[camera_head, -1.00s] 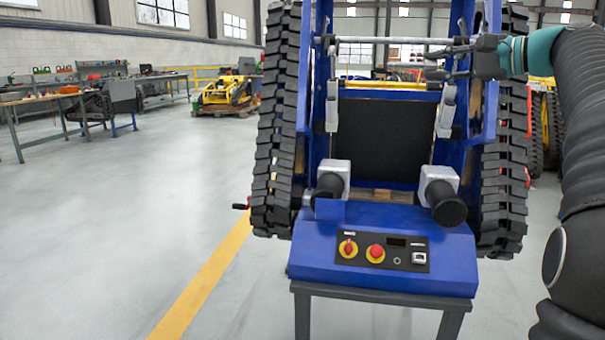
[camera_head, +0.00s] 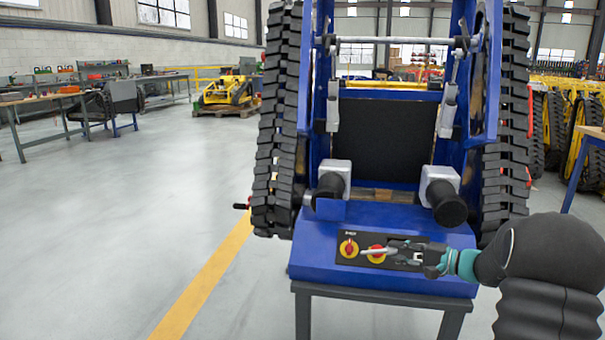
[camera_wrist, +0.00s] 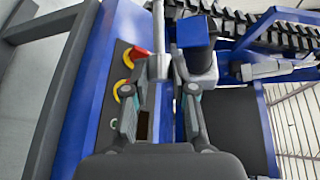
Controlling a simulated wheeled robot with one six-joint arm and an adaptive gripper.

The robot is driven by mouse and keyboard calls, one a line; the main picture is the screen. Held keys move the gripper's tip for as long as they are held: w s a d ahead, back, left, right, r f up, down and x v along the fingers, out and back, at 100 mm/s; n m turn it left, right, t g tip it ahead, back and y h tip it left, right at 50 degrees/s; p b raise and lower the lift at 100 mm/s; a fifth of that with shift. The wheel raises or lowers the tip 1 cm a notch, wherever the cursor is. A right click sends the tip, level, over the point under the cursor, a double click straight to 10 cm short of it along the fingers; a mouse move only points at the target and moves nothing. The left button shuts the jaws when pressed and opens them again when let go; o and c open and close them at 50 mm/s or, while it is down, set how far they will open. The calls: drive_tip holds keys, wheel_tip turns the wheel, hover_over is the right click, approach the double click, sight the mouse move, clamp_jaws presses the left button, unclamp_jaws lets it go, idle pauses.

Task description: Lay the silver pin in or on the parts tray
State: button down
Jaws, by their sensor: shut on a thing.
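My gripper (camera_head: 405,249) is low in front of the blue carrier's control panel, its fingers pointing left. It is shut on a thin silver piece, which looks like the silver pin (camera_head: 373,251). The pin sticks out to the left past the fingertips, across the right red knob. In the wrist view my gripper (camera_wrist: 166,78) shows both fingers closing in, with a pale, narrow pin (camera_wrist: 158,38) extending beyond them. The fingertips hide part of the pin. I cannot make out the parts tray in either view.
The blue tracked carrier (camera_head: 330,250) stands close ahead on a grey stand, with black rollers (camera_head: 447,205) jutting forward. Workbenches (camera_head: 50,98) with small items are at the far left. A wooden-topped table (camera_head: 592,132) edges in at right. The floor at left is clear.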

drive_tip(key=s+a+f+m+t+h, duration=0.1)
drive_tip(key=s+a+f, duration=0.2)
drive_tip(key=f, duration=0.5)
drive_tip(key=s+a+f+m+t+h, duration=0.2)
drive_tip(key=s+a+f, duration=0.1)
drive_tip(key=f, duration=0.4)
drive_tip(key=s+a+f+m+t+h, duration=0.1)
drive_tip(key=s+a+f+m+h, duration=0.1)
drive_tip(key=f, duration=0.6)
drive_tip(key=shift+s+a+f+t, duration=0.3)
drive_tip(key=shift+s+a, duration=0.45)
drive_tip(key=shift+s, duration=0.2)
